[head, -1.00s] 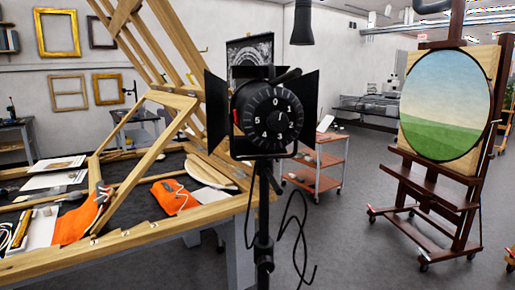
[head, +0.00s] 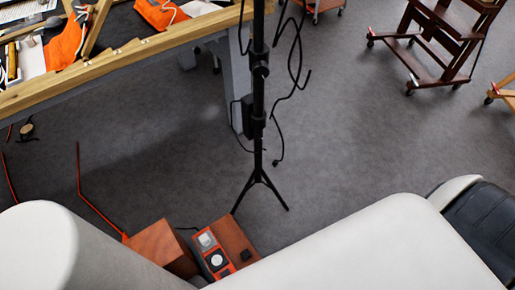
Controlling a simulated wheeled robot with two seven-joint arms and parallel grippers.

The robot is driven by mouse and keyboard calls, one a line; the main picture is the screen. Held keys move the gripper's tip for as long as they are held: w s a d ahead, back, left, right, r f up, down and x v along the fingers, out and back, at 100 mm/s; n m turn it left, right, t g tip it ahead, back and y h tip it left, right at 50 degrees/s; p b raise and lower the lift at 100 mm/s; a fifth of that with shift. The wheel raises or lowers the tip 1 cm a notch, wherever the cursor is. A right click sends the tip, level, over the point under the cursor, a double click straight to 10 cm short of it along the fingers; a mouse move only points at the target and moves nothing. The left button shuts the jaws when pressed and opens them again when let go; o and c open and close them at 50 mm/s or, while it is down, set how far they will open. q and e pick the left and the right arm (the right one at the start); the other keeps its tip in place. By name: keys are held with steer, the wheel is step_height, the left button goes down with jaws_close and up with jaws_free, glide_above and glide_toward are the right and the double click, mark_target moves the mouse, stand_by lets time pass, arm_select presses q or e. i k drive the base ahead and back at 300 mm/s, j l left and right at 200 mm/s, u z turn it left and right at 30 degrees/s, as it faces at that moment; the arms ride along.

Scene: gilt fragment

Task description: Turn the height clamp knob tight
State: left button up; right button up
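The black light stand (head: 258,160) stands upright on the grey floor right of the worktable's leg, on splayed legs. Its pole runs out of the top of the head view, so the lamp is out of frame. A black clamp collar (head: 259,72) sits on the pole in the upper part. It looks like the height clamp, but its knob is too small to make out, and I cannot tell how tight it is. Neither of my grippers is in view; only white parts of my own body show along the bottom.
The wooden-edged worktable (head: 130,56) fills the upper left. Black cables (head: 294,60) hang beside the pole. A brown box (head: 162,246) and an orange-and-grey device (head: 214,254) lie near the stand's feet. An easel (head: 440,50) stands at upper right. Floor right of the stand is clear.

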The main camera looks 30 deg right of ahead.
mark_target(260, 69)
steer(key=l+z, duration=0.3)
steer(key=z, duration=0.15)
steer(key=k+l+z, duration=0.1)
steer(key=l+z, duration=0.55)
steer(key=z, duration=0.25)
